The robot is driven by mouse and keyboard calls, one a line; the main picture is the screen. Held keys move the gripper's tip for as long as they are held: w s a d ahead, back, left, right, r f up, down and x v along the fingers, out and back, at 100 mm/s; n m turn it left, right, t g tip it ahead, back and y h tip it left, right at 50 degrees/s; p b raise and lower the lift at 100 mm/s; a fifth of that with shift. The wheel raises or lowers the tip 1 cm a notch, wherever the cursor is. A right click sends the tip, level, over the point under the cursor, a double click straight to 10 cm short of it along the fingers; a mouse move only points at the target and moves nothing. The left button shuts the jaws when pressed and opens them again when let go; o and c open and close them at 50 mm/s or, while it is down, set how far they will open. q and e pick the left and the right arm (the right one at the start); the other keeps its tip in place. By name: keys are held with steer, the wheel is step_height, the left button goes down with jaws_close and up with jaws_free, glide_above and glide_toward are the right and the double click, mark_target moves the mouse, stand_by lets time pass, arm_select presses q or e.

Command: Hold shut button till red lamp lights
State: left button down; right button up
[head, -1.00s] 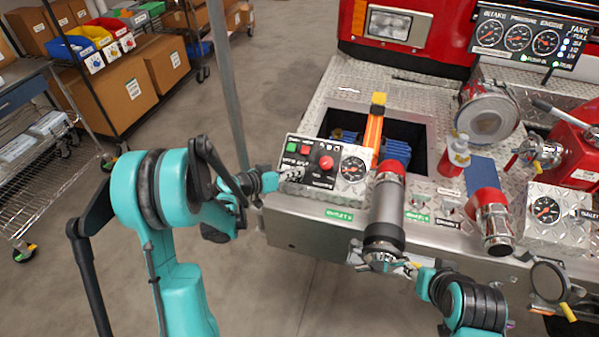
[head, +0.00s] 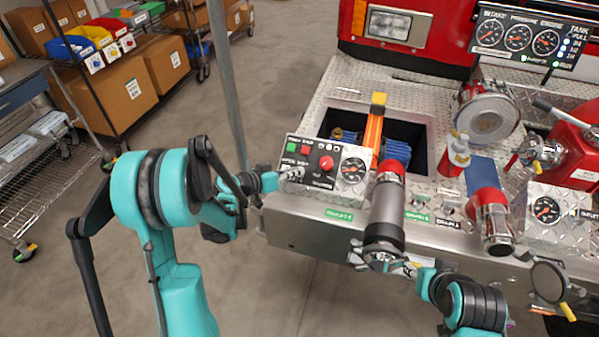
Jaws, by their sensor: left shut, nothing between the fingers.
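The control box (head: 323,182) stands on the left front edge of the metal bumper deck. I cannot tell which of these is lit. A gauge (head: 352,169) sits at its right end. My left gripper (head: 287,174) is shut and empty at the box's lower left, over the label area; contact is unclear. My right gripper (head: 408,266) is low at the front, beside the silver end of the red-tipped nozzle (head: 386,205); its fingers are hard to make out.
An open well (head: 410,130) with blue hose and an orange tool (head: 374,128) lies behind the box. A bottle (head: 459,151), a second red-capped fitting (head: 490,218) and another gauge box (head: 546,210) stand to the right. A gauge panel (head: 520,38) is at the back.

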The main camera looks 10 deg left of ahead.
arm_select(q)
steer(key=shift+r, duration=0.1)
stand_by(0.6)
steer(key=shift+s+r+p, duration=0.45)
steer(key=shift+r+p, duration=0.05)
steer(key=shift+r, duration=0.2)
steer(key=s+r+p, duration=0.1)
steer(key=r+p, duration=0.1)
steer(key=r, duration=0.1)
steer(key=s+r, duration=0.1)
steer(key=shift+s+r+p, duration=0.15)
steer(key=shift+s+p, duration=0.15)
steer(key=shift+p, duration=0.1)
